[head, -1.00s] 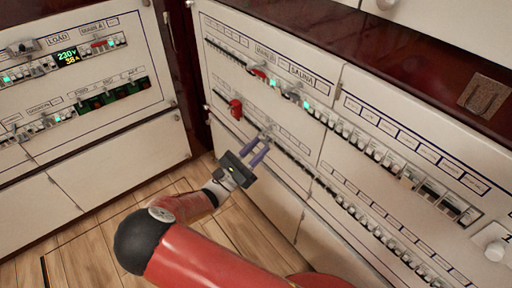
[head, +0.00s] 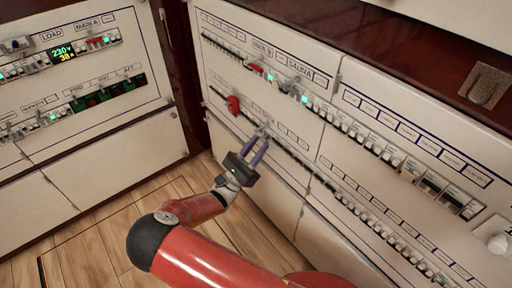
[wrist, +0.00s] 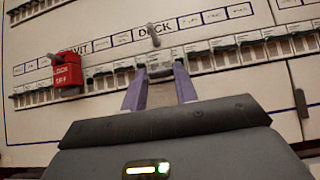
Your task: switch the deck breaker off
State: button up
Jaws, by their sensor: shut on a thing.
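The deck breaker (wrist: 158,70) is a pale grey unit below the DECK label in the wrist view, in the lower row of the right-hand panel. A thin metal lever (wrist: 153,36) stands upright just above it, in front of the label. My gripper (wrist: 155,84) reaches the row from below, its two purple fingers on either side of the deck breaker. It is shut on it; the contact itself is partly hidden. In the head view my gripper (head: 262,143) is at the lower row. I cannot tell the switch position clearly.
A red lockout (wrist: 66,71) covers a breaker left of my gripper; it also shows in the head view (head: 233,104). Pale breakers (wrist: 230,50) sit close on the right. Another breaker panel (head: 75,85) with a lit display stands at left. The wooden floor (head: 95,235) is clear.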

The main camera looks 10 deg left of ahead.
jog(key=o, duration=1)
jog(key=v, duration=0.8)
jog(key=shift+b, duration=0.35)
